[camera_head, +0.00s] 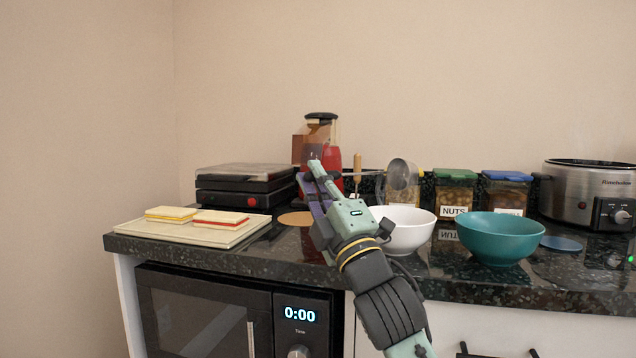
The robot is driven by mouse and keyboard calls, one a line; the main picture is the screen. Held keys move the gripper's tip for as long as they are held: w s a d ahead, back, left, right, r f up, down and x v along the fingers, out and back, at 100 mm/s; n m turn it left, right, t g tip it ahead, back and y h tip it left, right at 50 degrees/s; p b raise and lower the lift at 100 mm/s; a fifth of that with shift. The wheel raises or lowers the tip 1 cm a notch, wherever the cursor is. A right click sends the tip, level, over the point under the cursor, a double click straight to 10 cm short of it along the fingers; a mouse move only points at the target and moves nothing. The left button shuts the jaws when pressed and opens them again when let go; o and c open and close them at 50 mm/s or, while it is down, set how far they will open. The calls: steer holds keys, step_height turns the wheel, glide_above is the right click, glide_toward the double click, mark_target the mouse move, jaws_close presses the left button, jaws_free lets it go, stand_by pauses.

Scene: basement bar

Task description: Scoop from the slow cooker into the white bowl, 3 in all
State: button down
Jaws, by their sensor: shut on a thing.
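My gripper (318,182) is shut on the handle of a metal scoop (402,172), left of the white bowl. The scoop's handle runs right from my fingers to a round cup. In the picture the cup appears above the white bowl (408,230), and it looks tilted; I cannot see what it holds. The bowl stands near the counter's front edge, partly behind my arm, and its inside is mostly hidden. The slow cooker (590,192), silver with a black rim and a dial, stands at the far right. Its contents are hidden from this low angle.
A teal bowl (500,238) stands right of the white bowl. Lidded jars (455,190) line the back. A red blender-like appliance (333,165), a black press (245,186) and a board (200,235) with two sandwiches are on the left. A blue disc (562,243) lies before the cooker.

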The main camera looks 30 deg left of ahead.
steer(key=shift+s+a+f+n+g+y+b, duration=0.15)
steer(key=shift+f+n+g+y+b, duration=0.2)
steer(key=shift+f+n+g+b, duration=0.45)
steer(key=shift+s+f+n+g+y+b, duration=0.15)
steer(key=shift+f+n+g+y+b, duration=0.2)
steer(key=shift+f+n+g+b, duration=0.5)
steer(key=shift+r+n+t, duration=0.2)
steer(key=shift+n+t, duration=0.05)
stand_by(0.4)
